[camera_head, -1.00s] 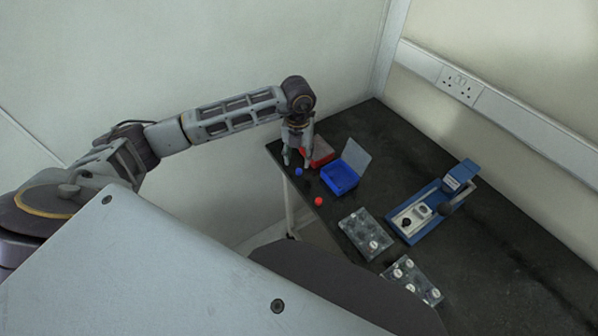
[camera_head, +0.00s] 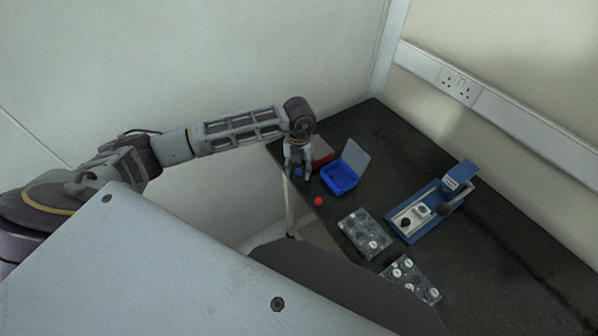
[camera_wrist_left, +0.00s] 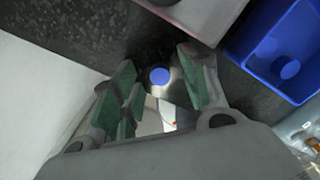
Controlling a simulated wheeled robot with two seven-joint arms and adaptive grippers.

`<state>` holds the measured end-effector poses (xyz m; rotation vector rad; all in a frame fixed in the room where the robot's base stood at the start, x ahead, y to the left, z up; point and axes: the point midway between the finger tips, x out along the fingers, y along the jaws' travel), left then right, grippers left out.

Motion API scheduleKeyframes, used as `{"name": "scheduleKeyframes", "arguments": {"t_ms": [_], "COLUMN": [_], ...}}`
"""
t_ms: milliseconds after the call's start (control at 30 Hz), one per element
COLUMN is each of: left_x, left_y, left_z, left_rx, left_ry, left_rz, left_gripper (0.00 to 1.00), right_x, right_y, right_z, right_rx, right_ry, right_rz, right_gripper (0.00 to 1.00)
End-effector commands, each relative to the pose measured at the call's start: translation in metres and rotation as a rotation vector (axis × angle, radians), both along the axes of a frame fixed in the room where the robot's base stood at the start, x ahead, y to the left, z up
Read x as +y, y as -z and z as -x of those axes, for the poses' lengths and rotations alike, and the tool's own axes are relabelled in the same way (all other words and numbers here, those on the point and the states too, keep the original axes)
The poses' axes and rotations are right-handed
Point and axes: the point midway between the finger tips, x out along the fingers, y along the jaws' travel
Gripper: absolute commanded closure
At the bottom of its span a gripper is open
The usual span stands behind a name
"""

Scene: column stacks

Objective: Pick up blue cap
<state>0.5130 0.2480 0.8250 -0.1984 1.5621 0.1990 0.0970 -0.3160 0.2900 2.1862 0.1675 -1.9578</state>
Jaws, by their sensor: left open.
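The blue cap (camera_head: 298,172) lies on the dark table near its left corner. In the left wrist view the blue cap (camera_wrist_left: 160,76) shows as a round disc in the gap between the finger pads. My left gripper (camera_head: 298,177) points down with its fingers on either side of the cap. It is open, and in the left wrist view the green-padded fingers (camera_wrist_left: 158,88) stand apart from the cap. My right gripper is not in view.
A blue open box (camera_head: 340,178) with blue caps inside (camera_wrist_left: 290,70) stands right of the gripper. A red box (camera_head: 322,152) is close behind it. A red cap (camera_head: 318,201) lies near the edge. Clear trays (camera_head: 364,234) and a blue device (camera_head: 432,212) are further right.

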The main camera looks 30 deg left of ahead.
Motion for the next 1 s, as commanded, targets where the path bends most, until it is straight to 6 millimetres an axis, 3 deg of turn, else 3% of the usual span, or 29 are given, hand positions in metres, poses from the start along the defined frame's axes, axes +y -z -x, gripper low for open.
{"name": "scheduleKeyframes", "arguments": {"t_ms": [233, 533, 1000], "left_x": [0.0000, 0.0000, 0.0001], "left_y": [-0.0003, -0.0005, -0.0024], "left_z": [-0.0001, -0.0002, -0.0004], "left_rx": [0.000, 0.000, -0.001], "left_ry": [0.000, 0.000, 0.000], "left_rz": [0.000, 0.000, 0.001], "left_gripper": [0.56, 0.90, 0.91], "right_x": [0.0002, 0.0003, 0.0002], "right_y": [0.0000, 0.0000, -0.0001], "right_z": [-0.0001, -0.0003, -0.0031], "right_rx": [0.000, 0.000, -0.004], "right_ry": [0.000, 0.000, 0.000], "right_rz": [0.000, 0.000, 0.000], "right_gripper": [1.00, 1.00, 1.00]}}
